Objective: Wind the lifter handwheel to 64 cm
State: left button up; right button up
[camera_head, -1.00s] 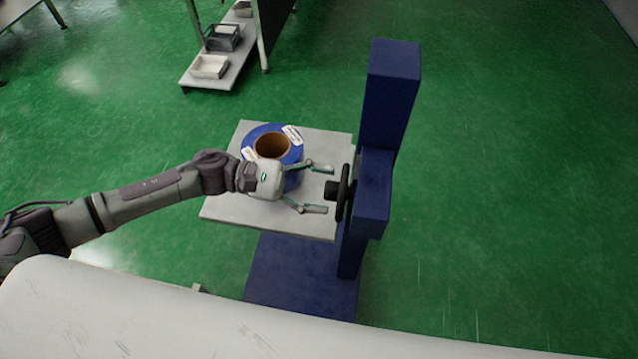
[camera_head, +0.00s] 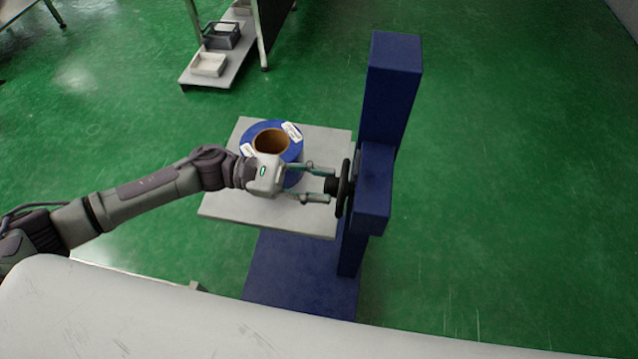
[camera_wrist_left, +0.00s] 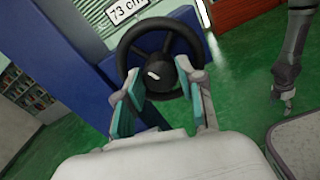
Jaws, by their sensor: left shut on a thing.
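The black handwheel (camera_head: 345,188) is on the side of the blue lifter column (camera_head: 390,110), facing my left arm. My left gripper (camera_head: 330,185) is shut on the wheel's central hub, with one finger on each side. In the left wrist view the dark wheel rim (camera_wrist_left: 127,52) and hub (camera_wrist_left: 160,72) show between and beyond the fingers. A white label (camera_wrist_left: 126,10) above the wheel reads 73 cm. A grey arm (camera_wrist_left: 290,60), apparently my right one, hangs at the right of that view; its gripper is too small to read.
A blue reel (camera_head: 262,132) with a brown core sits on the grey lifter platform (camera_head: 225,205), under my left wrist. The blue base (camera_head: 300,275) is below. A shelf with trays (camera_head: 208,65) stands at the back left. Green floor is open to the right.

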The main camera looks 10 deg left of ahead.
pick_arm(q)
jog(key=shift+n+b, duration=0.9)
jog(key=shift+n, duration=1.7)
jog(key=o, duration=1.1)
jog(key=shift+o, duration=0.2)
jog(key=shift+a, duration=0.1)
jog(key=a, duration=1.2)
